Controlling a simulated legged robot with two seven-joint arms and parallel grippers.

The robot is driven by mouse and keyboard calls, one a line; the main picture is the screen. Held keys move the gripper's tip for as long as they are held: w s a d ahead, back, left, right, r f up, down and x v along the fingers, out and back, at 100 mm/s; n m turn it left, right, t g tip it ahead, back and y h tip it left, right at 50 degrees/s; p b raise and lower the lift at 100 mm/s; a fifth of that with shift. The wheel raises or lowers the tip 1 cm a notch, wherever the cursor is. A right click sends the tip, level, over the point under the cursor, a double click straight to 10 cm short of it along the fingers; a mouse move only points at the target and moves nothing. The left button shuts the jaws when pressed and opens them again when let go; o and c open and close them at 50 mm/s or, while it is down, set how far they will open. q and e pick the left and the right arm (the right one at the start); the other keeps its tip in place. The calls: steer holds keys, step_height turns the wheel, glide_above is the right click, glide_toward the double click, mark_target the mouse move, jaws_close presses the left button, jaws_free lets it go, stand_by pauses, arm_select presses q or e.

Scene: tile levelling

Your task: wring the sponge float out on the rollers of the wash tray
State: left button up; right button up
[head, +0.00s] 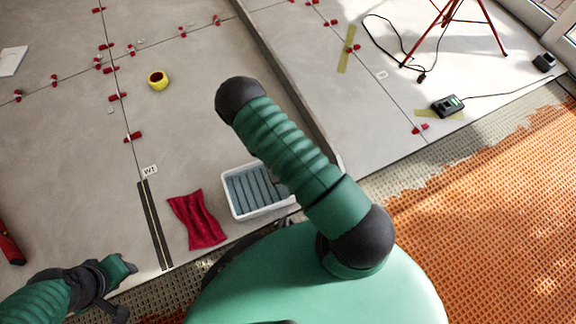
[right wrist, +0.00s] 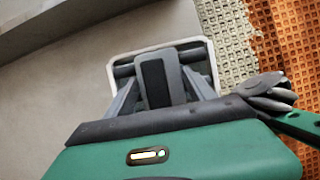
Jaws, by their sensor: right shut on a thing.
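The white wash tray (head: 229,199) stands at the tile edge in the head view, with grey-blue rollers or ribs (head: 250,186) inside. My right arm hides its right side. In the right wrist view the tray's rim (right wrist: 119,62) shows beyond my right gripper (right wrist: 160,90). That gripper is shut on a dark grey piece (right wrist: 153,82), apparently the sponge float's handle, over the tray. The sponge itself is hidden, so I cannot tell whether it touches the rollers. My left gripper (head: 122,270) is at the lower left, away from the tray; its jaw opening is unclear.
A red cloth (head: 198,219) lies left of the tray, beside dark strips (head: 154,225). A yellow tape roll (head: 158,80) and red levelling clips (head: 132,137) are on the tiles. Orange matting (head: 490,200) lies right. A tripod (head: 446,15) and cable stand at the back.

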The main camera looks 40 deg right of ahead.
steer(key=shift+s+d+f+p, duration=0.1)
steer(key=shift+s+d, duration=0.15)
steer(key=shift+d, duration=0.25)
steer(key=shift+s+d+r+p, duration=0.1)
steer(key=shift+s+d, duration=0.1)
steer(key=shift+d, duration=0.35)
steer(key=shift+s+d+f+p, duration=0.1)
steer(key=shift+s+d, duration=0.15)
steer(key=shift+d, duration=0.25)
steer(key=shift+s+d, duration=0.35)
steer(key=shift+d, duration=0.55)
steer(key=shift+w+a+p, duration=0.2)
steer(key=shift+w+a, duration=0.2)
steer(key=shift+a, duration=0.5)
steer(key=shift+w+a+p, duration=0.25)
steer(key=shift+w+a, duration=0.1)
steer(key=shift+a, duration=0.6)
steer(key=shift+w+a+p, duration=0.2)
steer(key=shift+w+a, duration=0.2)
steer(key=shift+a, duration=0.5)
step_height(320, 180, up, 8)
steer(key=p, duration=0.7)
steer(key=shift+f, duration=0.3)
